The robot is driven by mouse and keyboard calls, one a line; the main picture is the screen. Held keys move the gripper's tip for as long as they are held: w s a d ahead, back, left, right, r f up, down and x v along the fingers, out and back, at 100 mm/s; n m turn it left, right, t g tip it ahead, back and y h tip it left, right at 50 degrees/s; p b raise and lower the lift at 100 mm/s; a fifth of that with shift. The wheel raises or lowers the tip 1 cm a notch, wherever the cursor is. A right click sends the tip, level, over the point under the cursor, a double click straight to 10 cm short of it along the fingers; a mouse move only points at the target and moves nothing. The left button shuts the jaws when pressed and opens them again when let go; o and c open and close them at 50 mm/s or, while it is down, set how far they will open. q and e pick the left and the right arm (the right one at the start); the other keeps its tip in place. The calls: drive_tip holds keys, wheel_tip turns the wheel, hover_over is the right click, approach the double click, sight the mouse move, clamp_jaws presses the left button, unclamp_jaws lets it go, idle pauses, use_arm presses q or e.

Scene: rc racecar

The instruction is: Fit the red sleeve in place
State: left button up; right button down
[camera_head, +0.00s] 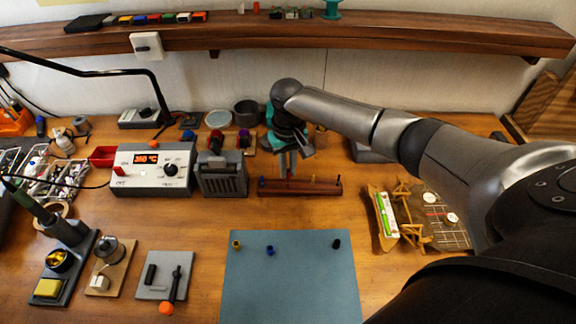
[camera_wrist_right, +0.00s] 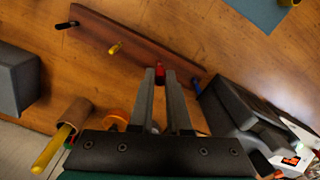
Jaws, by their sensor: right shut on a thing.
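My right gripper (camera_head: 288,172) points down over the dark red-brown peg block (camera_head: 325,188). In the right wrist view, its fingertips (camera_wrist_right: 160,74) are shut on the small red sleeve (camera_wrist_right: 159,69). The sleeve is at the block, between the yellow peg (camera_wrist_right: 115,48) and the blue peg (camera_wrist_right: 195,86). A black peg (camera_wrist_right: 67,25) stands at the far end. The fingers hide most of the sleeve, and I cannot tell whether it is around a red peg or just above one. My left gripper is not in view.
A yellow sleeve (camera_head: 236,245), a blue sleeve (camera_head: 270,251) and a black sleeve (camera_head: 336,244) stand on the blue-grey mat (camera_head: 295,290). A soldering station (camera_head: 150,170) and a grey box (camera_head: 222,175) are left of the block. A wooden frame (camera_head: 410,215) stands right.

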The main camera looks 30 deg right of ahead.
sight(288, 176)
drive_tip(key=shift+f+b, duration=0.6)
drive_tip(key=shift+f, duration=1.05)
drive_tip(key=shift+c, duration=2)
unclamp_jaws()
drive_tip(key=shift+r, duration=0.15)
wheel_tip(288, 176, up, 9)
drive_tip(key=p, duration=1)
